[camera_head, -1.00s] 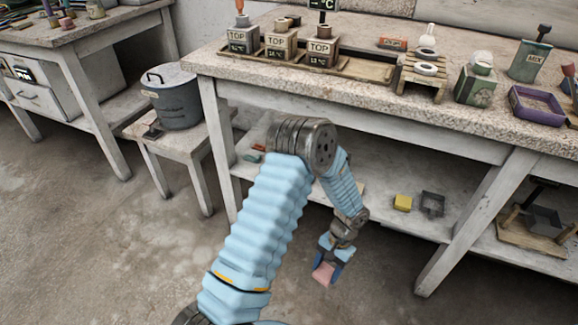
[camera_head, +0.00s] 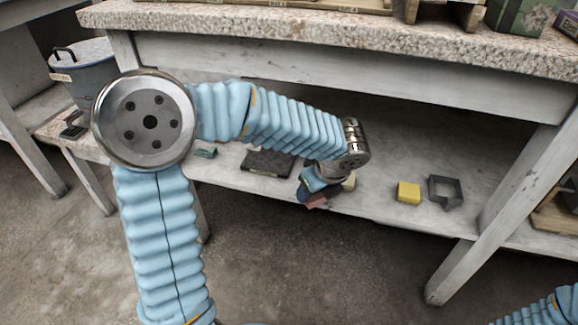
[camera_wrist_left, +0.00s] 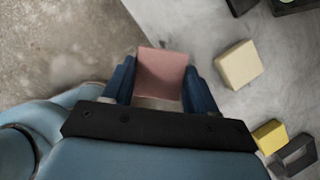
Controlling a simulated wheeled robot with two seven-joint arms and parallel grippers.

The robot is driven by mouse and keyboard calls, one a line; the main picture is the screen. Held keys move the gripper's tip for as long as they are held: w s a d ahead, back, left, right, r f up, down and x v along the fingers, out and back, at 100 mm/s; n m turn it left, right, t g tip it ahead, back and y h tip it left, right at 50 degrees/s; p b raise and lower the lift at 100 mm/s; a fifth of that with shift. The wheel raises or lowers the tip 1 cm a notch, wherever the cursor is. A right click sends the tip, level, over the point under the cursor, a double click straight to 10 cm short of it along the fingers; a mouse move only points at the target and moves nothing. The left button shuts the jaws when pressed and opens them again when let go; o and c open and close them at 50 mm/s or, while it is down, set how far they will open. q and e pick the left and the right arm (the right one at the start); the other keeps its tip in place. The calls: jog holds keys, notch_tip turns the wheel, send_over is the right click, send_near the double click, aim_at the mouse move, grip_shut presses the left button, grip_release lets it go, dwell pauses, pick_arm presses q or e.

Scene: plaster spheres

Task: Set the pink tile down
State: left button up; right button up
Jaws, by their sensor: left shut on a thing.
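The pink tile (camera_wrist_left: 162,73) is between the two blue fingers of my left gripper (camera_wrist_left: 161,86) in the left wrist view. The gripper is shut on it. In the head view the pink tile (camera_head: 317,201) shows just under the left gripper (camera_head: 312,190), near the front edge of the lower shelf (camera_head: 375,203). In the wrist view the tile overlaps the line between floor and shelf; I cannot tell its height above the shelf. Part of my right arm shows at the lower right of the head view, but its gripper is not in view.
A cream block (camera_wrist_left: 238,65) lies on the shelf to the right of the tile. A yellow block (camera_head: 408,192) and a dark square frame (camera_head: 445,190) stand farther right. A dark slab (camera_head: 268,163) lies left of the gripper. The table top (camera_head: 330,38) overhangs the shelf.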

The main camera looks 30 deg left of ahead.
pick_arm(q)
send_near(285, 168)
jog(key=f, duration=0.2)
jog(key=d+f, duration=0.1)
jog(key=f, duration=0.1)
jog(key=shift+s+b, duration=0.3)
jog(key=a, duration=0.1)
jog(key=w+a, duration=0.1)
jog(key=a, duration=0.1)
jog(key=shift+w+a+f+b, duration=0.15)
jog(key=shift+w+f+b, duration=0.15)
jog(key=shift+w+b, duration=0.1)
jog(key=shift+f, duration=0.5)
jog(key=shift+r, duration=0.1)
jog(key=o, duration=1.1)
jog(key=shift+o, duration=0.2)
